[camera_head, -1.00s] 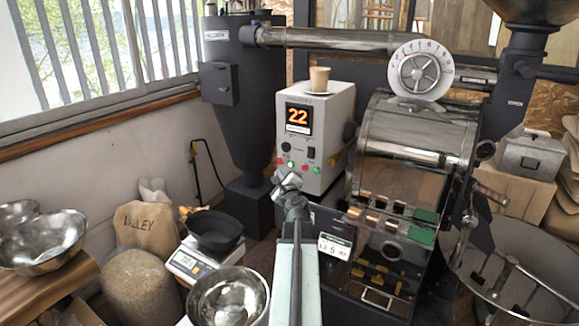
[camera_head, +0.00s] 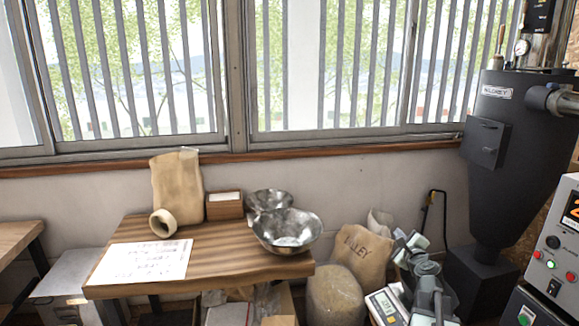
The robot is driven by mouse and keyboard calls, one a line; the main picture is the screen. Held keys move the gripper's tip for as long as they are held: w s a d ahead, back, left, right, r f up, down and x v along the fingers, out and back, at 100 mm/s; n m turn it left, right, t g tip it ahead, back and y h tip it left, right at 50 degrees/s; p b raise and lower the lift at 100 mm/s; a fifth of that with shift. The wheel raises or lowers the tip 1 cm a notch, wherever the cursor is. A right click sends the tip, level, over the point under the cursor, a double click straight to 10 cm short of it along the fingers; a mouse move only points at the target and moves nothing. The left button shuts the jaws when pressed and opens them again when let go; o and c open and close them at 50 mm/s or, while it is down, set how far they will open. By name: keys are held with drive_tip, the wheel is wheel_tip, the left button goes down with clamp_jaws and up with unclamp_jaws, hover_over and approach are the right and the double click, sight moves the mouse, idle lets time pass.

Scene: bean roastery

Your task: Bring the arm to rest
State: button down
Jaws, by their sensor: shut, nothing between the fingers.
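My gripper (camera_head: 404,242) shows at the lower right of the head view, at the end of my grey-green arm. It is shut and empty, with nothing held. The lower part of my arm runs out of the bottom of the picture.
A wooden table (camera_head: 215,262) holds steel bowls (camera_head: 288,232), a paper sheet (camera_head: 145,260), a paper bag (camera_head: 177,185) and a small box (camera_head: 225,206). A dark hopper (camera_head: 515,150) and a control box (camera_head: 552,250) stand at the right. Boxes lie under the table.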

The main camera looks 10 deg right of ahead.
drive_tip(key=w+a+f+n+g+y+p, duration=0.1)
drive_tip(key=a+f+n+g+y, duration=0.45)
drive_tip(key=a, duration=1.25)
drive_tip(key=w+a+f+n+y+p, duration=0.1)
drive_tip(key=w+a+n+y+p, duration=0.15)
drive_tip(key=a+n, duration=1.1)
drive_tip(key=s+a+f+n+g, duration=0.1)
drive_tip(key=s+a+f+g, duration=0.2)
drive_tip(key=a, duration=0.4)
drive_tip(key=s+a+f+n+g, duration=0.1)
drive_tip(key=s+a+f+g, duration=0.15)
drive_tip(key=s+a, duration=0.3)
drive_tip(key=s+d+f+n+g+h, duration=0.2)
drive_tip(key=s+d+n, duration=0.1)
drive_tip(key=s, duration=0.3)
drive_tip(key=s+d+f+n+g+h, duration=0.2)
drive_tip(key=s+d+f+n+g, duration=0.1)
drive_tip(key=s, duration=0.3)
drive_tip(key=shift+s+d, duration=0.15)
drive_tip(key=shift+s, duration=0.05)
drive_tip(key=shift+d, duration=0.1)
